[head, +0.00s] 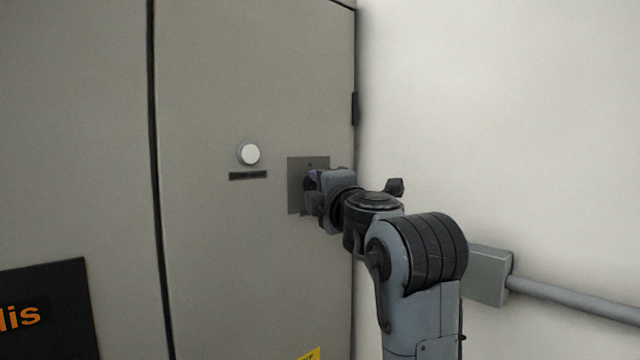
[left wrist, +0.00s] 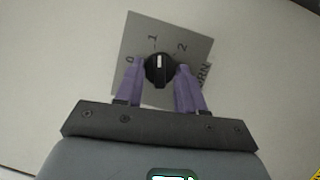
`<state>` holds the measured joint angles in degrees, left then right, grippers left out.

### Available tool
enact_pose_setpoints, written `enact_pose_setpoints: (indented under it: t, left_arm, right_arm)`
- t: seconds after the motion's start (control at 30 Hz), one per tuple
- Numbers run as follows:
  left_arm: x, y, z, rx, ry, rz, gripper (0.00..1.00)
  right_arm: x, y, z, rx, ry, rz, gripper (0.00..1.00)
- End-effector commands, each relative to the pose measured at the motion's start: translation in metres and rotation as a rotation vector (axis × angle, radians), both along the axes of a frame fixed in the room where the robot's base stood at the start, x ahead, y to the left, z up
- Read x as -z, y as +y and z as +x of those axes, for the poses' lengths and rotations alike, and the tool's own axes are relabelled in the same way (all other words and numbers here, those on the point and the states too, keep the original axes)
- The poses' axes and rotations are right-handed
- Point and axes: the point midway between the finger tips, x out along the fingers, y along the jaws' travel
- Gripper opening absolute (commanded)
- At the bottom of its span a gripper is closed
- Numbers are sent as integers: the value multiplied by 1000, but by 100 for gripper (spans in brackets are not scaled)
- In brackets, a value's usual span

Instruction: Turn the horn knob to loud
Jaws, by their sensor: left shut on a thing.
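The horn knob (left wrist: 159,71) is a round black knob with a white pointer mark, on a grey square plate (left wrist: 195,52) marked 0, 1 and 2. In the left wrist view the white mark points about at the 1. The two purple fingers of my left gripper (left wrist: 160,69) are shut on the knob, one on each side. In the head view the plate (head: 295,170) is on the grey cabinet door, and my left gripper (head: 312,184) reaches it from the right and hides most of the knob. My right gripper is not in view.
A white round button (head: 249,153) with a dark label strip (head: 248,176) sits left of the plate on the cabinet door (head: 225,260). A white wall (head: 500,110) and a grey box with a conduit (head: 490,275) are at the right.

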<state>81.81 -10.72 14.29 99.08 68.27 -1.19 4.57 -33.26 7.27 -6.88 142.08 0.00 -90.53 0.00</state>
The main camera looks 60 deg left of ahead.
Motion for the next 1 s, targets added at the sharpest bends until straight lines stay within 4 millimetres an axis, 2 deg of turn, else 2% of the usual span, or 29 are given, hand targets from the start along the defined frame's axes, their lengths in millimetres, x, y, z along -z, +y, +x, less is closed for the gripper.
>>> enact_pose_setpoints:
  t: [0.03, 0.6, 1.0]
  left_arm:
    - [-5, 0, 0, 2, 42, -9, 8]
    - [-10, 0, 1, 1, 560, -115, 8]
    - [-9, 0, 1, 1, 779, -160, 8]
  right_arm:
    - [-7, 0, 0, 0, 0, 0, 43]
    - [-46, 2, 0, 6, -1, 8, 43]
    - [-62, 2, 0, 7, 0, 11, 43]
